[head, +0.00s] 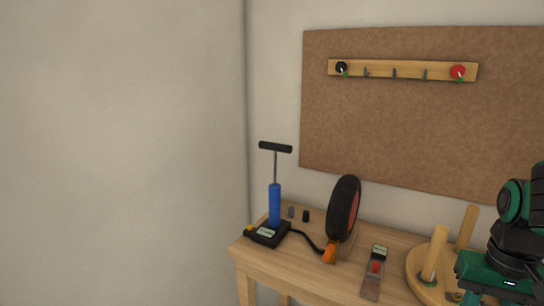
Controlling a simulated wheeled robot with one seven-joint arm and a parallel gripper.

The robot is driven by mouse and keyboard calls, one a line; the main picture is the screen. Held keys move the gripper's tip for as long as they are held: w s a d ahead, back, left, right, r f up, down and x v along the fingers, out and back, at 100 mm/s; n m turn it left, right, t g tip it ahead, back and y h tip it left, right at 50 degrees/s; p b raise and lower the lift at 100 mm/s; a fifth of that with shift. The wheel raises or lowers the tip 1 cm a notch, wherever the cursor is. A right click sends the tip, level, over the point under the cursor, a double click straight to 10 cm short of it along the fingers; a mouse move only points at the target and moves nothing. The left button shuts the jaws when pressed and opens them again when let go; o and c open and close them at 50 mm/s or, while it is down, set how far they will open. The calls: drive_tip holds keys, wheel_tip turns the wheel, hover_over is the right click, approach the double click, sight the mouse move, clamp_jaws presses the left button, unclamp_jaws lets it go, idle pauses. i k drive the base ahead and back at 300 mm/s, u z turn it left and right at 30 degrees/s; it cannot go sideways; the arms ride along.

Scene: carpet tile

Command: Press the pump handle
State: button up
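The floor pump stands on the left end of the wooden bench, with a blue barrel (274,205) on a black base (267,234). Its black T-shaped pump handle (275,147) is raised, with a long stretch of thin rod showing above the barrel. A black hose (305,238) runs right from the base to an orange part at the wheel (344,210). My green and black gripper (494,276) is at the lower right edge, far right of the pump and apart from the handle. Its fingertips are not clearly visible, so I cannot tell its opening.
The wooden bench (312,272) also holds a metal tool with a red knob (375,270) and a round wooden stand with pegs (437,252). Small dark caps (305,215) lie behind the pump. A hook rail (400,70) hangs on the corkboard (390,125). Air above the pump is clear.

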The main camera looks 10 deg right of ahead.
sight(277, 147)
drive_tip(key=u, duration=0.25)
drive_tip(key=k, duration=0.55)
drive_tip(key=u, duration=0.55)
drive_tip(key=k, duration=0.8)
drive_tip(key=u, duration=0.1)
drive_tip(key=i, duration=1.85)
drive_tip(key=z, duration=0.35)
